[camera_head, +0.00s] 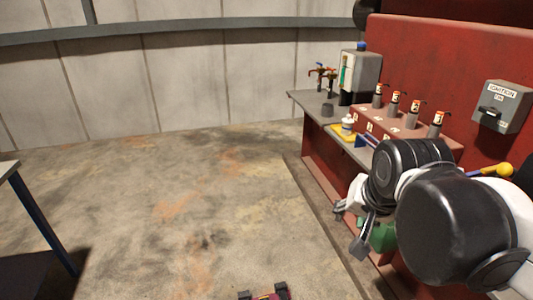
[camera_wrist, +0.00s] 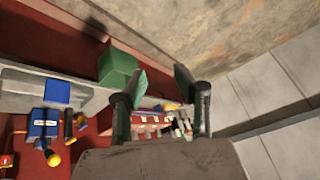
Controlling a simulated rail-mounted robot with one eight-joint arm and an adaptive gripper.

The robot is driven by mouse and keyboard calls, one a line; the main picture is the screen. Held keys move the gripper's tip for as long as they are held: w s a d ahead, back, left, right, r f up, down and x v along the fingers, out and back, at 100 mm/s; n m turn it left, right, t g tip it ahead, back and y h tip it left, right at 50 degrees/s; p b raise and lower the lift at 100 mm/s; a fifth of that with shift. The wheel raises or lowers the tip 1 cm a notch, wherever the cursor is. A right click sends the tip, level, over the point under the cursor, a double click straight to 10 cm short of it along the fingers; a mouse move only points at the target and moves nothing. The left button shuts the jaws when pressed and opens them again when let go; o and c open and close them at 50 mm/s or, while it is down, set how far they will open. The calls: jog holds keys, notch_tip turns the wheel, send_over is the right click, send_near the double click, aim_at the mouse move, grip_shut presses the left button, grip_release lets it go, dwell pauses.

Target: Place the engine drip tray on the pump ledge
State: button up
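I cannot make out the engine drip tray for certain in either view. The grey ledge (camera_head: 318,107) runs along the red machine on the right; I cannot tell whether it is the pump ledge. My gripper (camera_head: 354,230) is in front of the ledge's near part. In the wrist view my gripper (camera_wrist: 165,92) is open, with a clear gap and nothing held between its fingers. A green box (camera_wrist: 118,66) is beside one finger; a green shape (camera_head: 382,236) also shows below my gripper in the head view. My arm hides the ledge's near end.
The ledge bears a flat yellow item (camera_head: 343,132) with a white bottle, a red block with several levers (camera_head: 400,122), and a grey box (camera_head: 360,70). An ignition box (camera_head: 502,106) is on the red wall. A table (camera_head: 12,172) stands left.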

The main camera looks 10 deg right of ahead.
jog(key=s+a+f+n+t, duration=0.1)
jog(key=s+a+f+n, duration=0.1)
jog(key=a+n, duration=0.3)
jog(key=shift+s+n+y, duration=0.4)
jog(key=shift+s, duration=0.4)
dwell(0.8)
